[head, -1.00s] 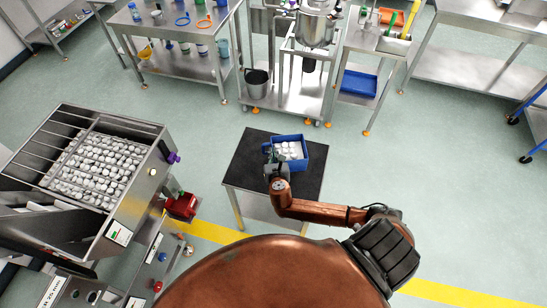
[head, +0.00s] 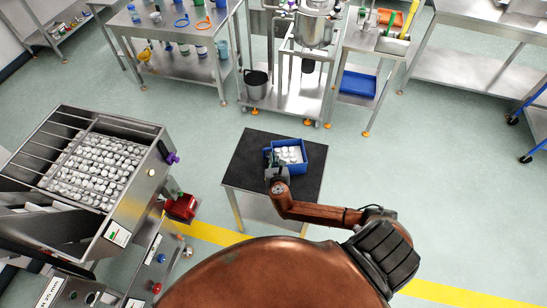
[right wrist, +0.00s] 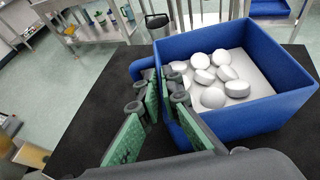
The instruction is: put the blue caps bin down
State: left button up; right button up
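The blue caps bin (head: 318,163) is at the black-topped table, upright, with white round caps inside. It also shows in the right wrist view (right wrist: 240,118), its floor pale under the caps. My right gripper (head: 273,160) is at the bin's left side. In the right wrist view its green-padded fingers (right wrist: 158,88) close in at the blue handle (right wrist: 141,68) on that side; they appear shut on it, though the contact is partly hidden. The bin's underside is hidden, so I cannot tell how firmly it rests. My left gripper is not in view.
The black table top (head: 245,165) is bare left of the bin. A steel hopper (head: 140,195) full of white caps stands to the left. Steel benches and a vessel cart (head: 290,90) stand at the back. Open floor lies to the right.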

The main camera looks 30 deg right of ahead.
jog(key=shift+o, duration=1.9)
jog(key=shift+r, duration=0.3)
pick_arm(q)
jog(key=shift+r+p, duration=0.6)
pick_arm(e)
jog(key=v, duration=1.2)
